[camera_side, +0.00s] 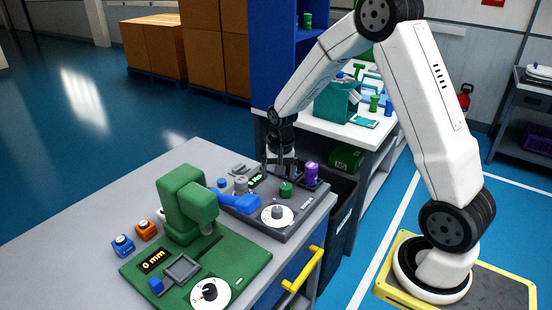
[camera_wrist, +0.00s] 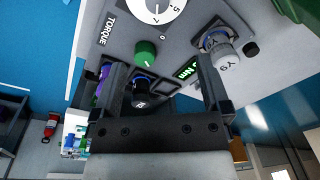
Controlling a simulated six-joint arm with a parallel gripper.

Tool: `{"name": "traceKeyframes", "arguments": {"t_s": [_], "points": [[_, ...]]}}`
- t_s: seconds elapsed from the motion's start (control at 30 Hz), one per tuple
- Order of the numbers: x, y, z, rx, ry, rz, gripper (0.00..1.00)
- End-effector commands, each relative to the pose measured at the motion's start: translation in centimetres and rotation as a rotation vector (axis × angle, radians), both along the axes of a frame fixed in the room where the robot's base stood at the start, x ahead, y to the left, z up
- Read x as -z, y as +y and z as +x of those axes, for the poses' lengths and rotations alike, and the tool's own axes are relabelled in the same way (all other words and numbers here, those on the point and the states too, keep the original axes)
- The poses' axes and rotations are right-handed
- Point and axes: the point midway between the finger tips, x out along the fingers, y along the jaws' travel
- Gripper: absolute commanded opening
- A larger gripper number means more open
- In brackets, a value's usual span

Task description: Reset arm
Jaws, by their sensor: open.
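My gripper (camera_side: 281,163) points down over the back part of the grey torque tester (camera_side: 302,219) in the side view. In the wrist view my gripper (camera_wrist: 161,62) shows its two dark fingers spread apart. A dark round piece with a blue ring (camera_wrist: 143,90) shows between the fingers, and I cannot tell how far below them it is. No object is clearly held. A green knob (camera_wrist: 146,54) shows just ahead of the fingers, near the white dial (camera_wrist: 157,8). A purple piece (camera_side: 311,174) stands right of my gripper in the side view, partly hidden by the left finger in the wrist view.
A green gauge (camera_side: 187,205) with a "0 mm" display stands at the front of the grey table (camera_side: 80,235). A blue arm-like part (camera_side: 236,201) lies between gauge and tester. A grey-white piece marked Y9 (camera_wrist: 224,55) sits near the right finger. A yellow handle (camera_side: 303,270) juts from the table's side.

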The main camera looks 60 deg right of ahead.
Motion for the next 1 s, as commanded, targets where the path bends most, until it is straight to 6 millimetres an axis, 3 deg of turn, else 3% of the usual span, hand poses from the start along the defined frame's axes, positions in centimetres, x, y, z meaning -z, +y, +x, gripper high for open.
{"name": "traceKeyframes", "arguments": {"t_s": [0.2,0.5,0.73,1.0], "points": [[-2.3,5.0,-3.6,-0.278,-0.045,-0.031,0.97],[-3.7,9.9,-9.2,-0.61,-0.098,-0.074,0.97],[-4.0,11.9,-12.6,-0.791,-0.128,-0.102,0.97],[-4.0,12.4,-13.6,-0.844,-0.135,-0.109,0.97]]}}
